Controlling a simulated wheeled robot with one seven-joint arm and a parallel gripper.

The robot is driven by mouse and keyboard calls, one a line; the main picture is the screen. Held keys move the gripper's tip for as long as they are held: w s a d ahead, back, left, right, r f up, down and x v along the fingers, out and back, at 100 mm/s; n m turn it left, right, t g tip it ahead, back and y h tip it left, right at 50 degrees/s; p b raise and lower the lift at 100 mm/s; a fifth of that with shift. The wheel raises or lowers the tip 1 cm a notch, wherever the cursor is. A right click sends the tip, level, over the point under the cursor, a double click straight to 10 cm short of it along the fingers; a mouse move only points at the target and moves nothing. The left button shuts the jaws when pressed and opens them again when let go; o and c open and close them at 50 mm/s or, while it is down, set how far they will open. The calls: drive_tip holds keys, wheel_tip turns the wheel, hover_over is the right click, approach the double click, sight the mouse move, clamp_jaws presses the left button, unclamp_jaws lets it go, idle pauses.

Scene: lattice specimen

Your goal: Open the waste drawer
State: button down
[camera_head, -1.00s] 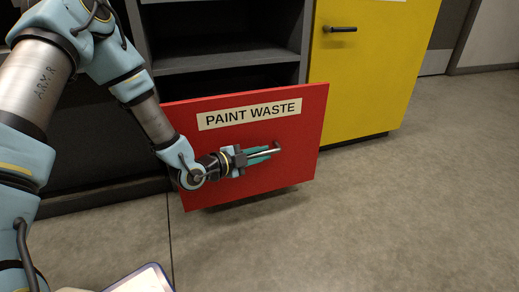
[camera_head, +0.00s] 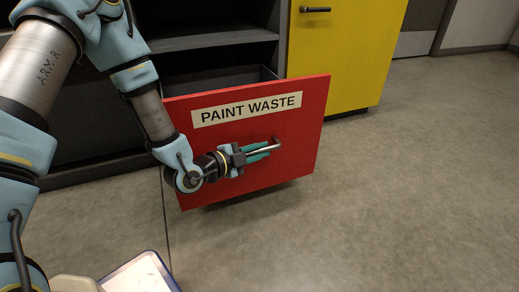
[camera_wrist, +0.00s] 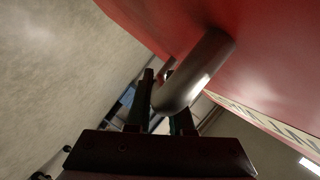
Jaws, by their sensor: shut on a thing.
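The waste drawer (camera_head: 285,175) has a red front with a "PAINT WASTE" label (camera_head: 246,109). It stands pulled out from the dark cabinet, with its dark inside showing behind the front's top edge. My gripper (camera_head: 262,150) is at the front's middle, its teal fingers shut on the metal bar handle (camera_head: 275,143). In the wrist view the handle (camera_wrist: 195,75) runs between the fingers, close to the red front (camera_wrist: 265,60). Part of the handle is hidden by the fingers.
A yellow cabinet (camera_head: 345,60) with a black handle (camera_head: 315,9) stands behind to the right. Open dark shelves (camera_head: 215,40) are above and behind the drawer. Grey floor (camera_head: 420,190) lies clear to the right and in front. A lit screen (camera_head: 140,275) is at the bottom.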

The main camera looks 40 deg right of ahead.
drive_tip(key=c, duration=0.8)
unclamp_jaws()
drive_tip(key=p+v, duration=0.3)
drive_tip(key=v, duration=0.7)
drive_tip(key=shift+a+p, duration=0.35)
drive_tip(key=shift+a, duration=0.05)
drive_tip(key=shift+r, duration=0.1)
